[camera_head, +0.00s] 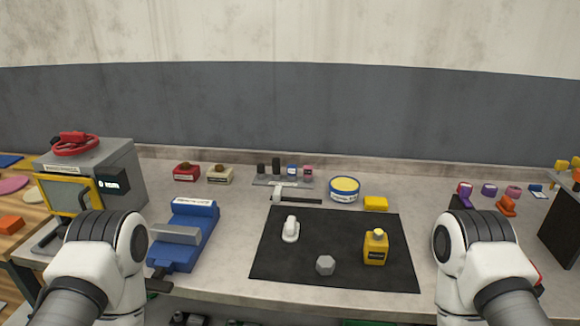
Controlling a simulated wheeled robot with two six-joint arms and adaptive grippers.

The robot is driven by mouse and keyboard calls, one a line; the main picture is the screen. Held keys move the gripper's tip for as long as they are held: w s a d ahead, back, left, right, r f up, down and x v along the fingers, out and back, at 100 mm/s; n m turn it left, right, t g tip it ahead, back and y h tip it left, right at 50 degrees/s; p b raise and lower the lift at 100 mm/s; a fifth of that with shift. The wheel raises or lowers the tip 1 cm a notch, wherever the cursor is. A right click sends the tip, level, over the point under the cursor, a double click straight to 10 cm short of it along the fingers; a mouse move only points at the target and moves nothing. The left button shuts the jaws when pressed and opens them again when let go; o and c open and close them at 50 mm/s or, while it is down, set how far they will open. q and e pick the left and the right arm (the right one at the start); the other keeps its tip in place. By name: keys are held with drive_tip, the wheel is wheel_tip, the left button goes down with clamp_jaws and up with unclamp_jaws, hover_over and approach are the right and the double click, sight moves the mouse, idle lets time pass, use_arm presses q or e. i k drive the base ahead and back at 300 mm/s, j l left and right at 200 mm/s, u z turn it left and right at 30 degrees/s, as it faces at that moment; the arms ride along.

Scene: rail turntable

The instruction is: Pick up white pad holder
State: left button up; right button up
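A small white upright piece with a rounded handle, which looks like the white pad holder (290,230), stands on the left part of the black mat (335,275). Nothing touches it. My left and right arms come in at the lower left and lower right, well apart from it. The fingers of both grippers do not show clearly in this view.
A grey hexagonal piece (325,265) and a yellow bottle (375,248) share the mat. A blue vise-like device (185,245) stands left of it. A round blue-and-yellow tin (344,189), a yellow block (376,204) and a small tool rack (284,182) stand behind.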

sight(290, 234)
drive_tip(key=z, duration=1.15)
drive_tip(key=u, duration=1.15)
drive_tip(key=j, duration=0.45)
drive_tip(key=i+j+u, duration=0.15)
drive_tip(key=j, duration=0.7)
drive_tip(key=i+u, duration=0.05)
